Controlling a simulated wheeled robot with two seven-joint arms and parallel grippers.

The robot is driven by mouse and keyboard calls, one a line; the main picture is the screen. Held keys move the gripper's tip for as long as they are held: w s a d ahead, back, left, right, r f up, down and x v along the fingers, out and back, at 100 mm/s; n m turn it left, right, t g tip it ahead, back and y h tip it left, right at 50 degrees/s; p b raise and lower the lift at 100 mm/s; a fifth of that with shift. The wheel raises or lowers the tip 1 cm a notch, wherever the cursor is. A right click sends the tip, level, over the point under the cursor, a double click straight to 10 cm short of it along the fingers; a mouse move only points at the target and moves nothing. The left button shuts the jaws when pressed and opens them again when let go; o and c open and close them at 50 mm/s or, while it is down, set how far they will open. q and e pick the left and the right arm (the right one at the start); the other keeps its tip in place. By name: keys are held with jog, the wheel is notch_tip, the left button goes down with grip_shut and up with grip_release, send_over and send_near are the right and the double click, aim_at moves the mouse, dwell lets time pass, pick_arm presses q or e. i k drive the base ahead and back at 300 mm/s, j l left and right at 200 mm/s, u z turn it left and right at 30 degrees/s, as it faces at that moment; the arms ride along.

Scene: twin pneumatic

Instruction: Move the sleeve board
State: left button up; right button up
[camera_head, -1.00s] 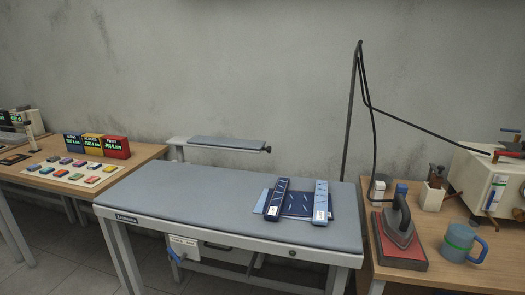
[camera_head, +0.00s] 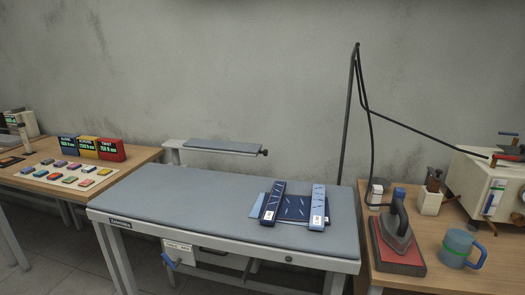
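The sleeve board (camera_head: 222,146) is a narrow blue-grey padded board on a pale arm, behind the ironing table near the wall. Its right end has a dark knob (camera_head: 265,152). The board lies level and sticks out to the right from its support at the left. The wide ironing table (camera_head: 180,196) with a blue-grey pad stands in front of it. Neither of my grippers is in view.
Folded dark blue cloth with two patterned strips (camera_head: 318,207) lies on the table's right part. An iron (camera_head: 397,228) on a red rest, a blue mug (camera_head: 461,248) and a boiler (camera_head: 487,188) stand at right. A left table holds display boxes (camera_head: 110,149) and coloured pieces. The pad's left half is clear.

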aim_at(229, 148)
jog(key=i+u, duration=0.25)
jog(key=i, duration=0.35)
jog(key=i+l+u, duration=0.2)
jog(key=i, duration=0.4)
jog(key=j, duration=0.1)
